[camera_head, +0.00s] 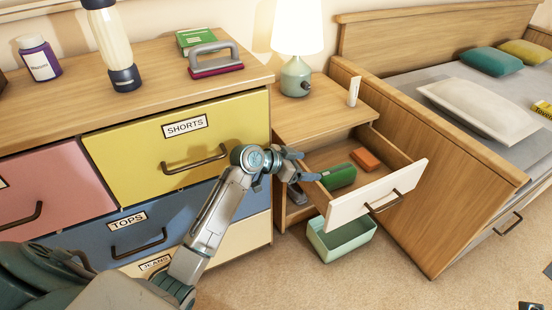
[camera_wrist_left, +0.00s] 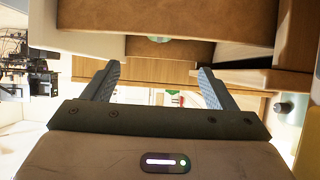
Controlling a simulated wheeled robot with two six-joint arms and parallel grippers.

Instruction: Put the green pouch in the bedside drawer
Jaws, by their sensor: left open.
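The bedside drawer (camera_head: 408,180) is pulled out from the wooden nightstand, with a white front and a dark handle. The green pouch (camera_head: 338,176) lies inside it, near the left wall, next to an orange item. My left gripper (camera_head: 296,166) is at the left side of the open drawer, apart from the pouch, with its fingers open and nothing between them. In the left wrist view its two fingers (camera_wrist_left: 158,84) are spread wide, with wooden furniture surfaces above and behind them. My right gripper is not in view.
The orange item (camera_head: 366,160) lies in the drawer. A lamp (camera_head: 296,78) and a white tube (camera_head: 354,92) stand on the nightstand. A mint bin (camera_head: 342,240) is on the floor below the drawer. The dresser (camera_head: 130,180) is at left, the bed (camera_head: 440,170) at right.

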